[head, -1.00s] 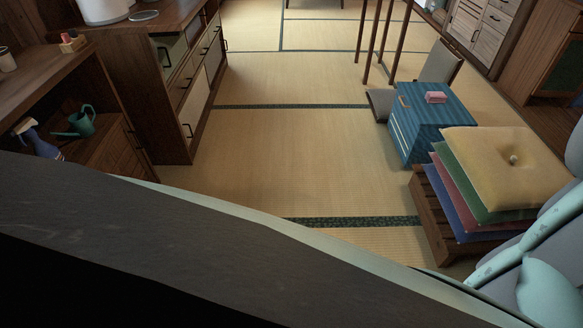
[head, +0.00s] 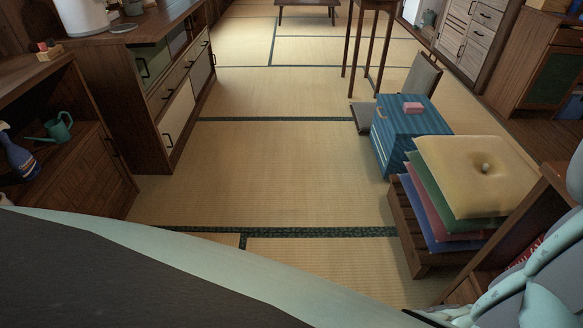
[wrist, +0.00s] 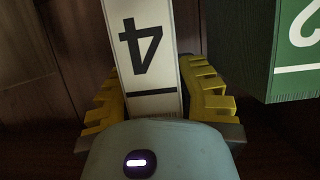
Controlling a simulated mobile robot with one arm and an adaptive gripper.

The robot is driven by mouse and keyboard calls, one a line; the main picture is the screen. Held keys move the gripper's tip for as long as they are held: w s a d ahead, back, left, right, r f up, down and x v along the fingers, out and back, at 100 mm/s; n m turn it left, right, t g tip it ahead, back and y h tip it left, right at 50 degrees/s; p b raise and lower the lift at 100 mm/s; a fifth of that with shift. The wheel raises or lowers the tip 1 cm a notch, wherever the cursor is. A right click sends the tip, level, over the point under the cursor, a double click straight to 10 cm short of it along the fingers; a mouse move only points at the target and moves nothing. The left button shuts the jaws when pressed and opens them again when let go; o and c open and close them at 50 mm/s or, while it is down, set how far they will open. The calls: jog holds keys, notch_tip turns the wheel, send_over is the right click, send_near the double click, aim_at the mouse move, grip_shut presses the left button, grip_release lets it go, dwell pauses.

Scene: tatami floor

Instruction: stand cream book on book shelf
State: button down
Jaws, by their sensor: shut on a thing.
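In the wrist view, the cream book (wrist: 148,60) is pale with a black 4 and a black line on its spine. It sits between the yellow fingers of my gripper (wrist: 152,85), which is shut on it. The rest of the book is hidden or out of frame. A green book (wrist: 295,60) with a white 2 is at the right, apart from the right finger. Dark wood panels (wrist: 50,50) lie behind; I cannot tell from this view whether they are the book shelf. The head view does not show the gripper or cream book clearly.
In the head view, a wooden furniture edge (head: 520,215) stands at the lower right beside my arm. Stacked cushions (head: 475,175) lie on a low wooden base, with a blue chest (head: 410,130) behind. Cabinets (head: 165,100) line the left. The tatami floor (head: 270,175) between is clear.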

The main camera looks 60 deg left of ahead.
jog(key=shift+s+f, duration=0.1)
jog(key=shift+a+f, duration=0.1)
jog(key=shift+f, duration=0.05)
jog(key=c, duration=0.8)
grip_release()
jog(key=shift+c, duration=0.2)
